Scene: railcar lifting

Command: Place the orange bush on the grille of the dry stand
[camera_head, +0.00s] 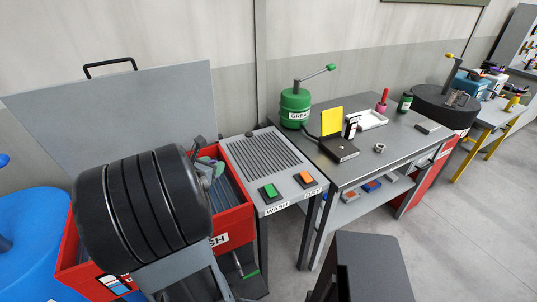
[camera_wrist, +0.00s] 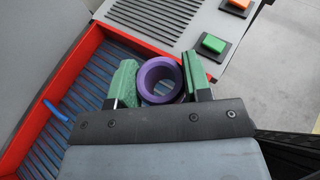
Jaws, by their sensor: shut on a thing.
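My gripper (camera_wrist: 160,68) has green fingers closed on a purple ring-shaped bush (camera_wrist: 146,72), with its round opening facing the wrist camera. In the head view my gripper (camera_head: 207,167) is above the red wash tub (camera_head: 236,222), partly hidden behind my dark arm; the bush is hard to make out there. The dry stand's ribbed grey grille (camera_head: 265,153) is just right of the tub and looks bare. The grille (camera_wrist: 165,14) is also at the top of the wrist view, beyond the fingers. I see no orange bush; the held one looks purple.
A green button (camera_head: 269,193) marked WASH and an orange button (camera_head: 305,179) marked DRY sit in front of the grille. A green grease pot (camera_head: 295,108) stands right of it on a metal table. The tub's raised grey lid (camera_head: 120,110) stands behind.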

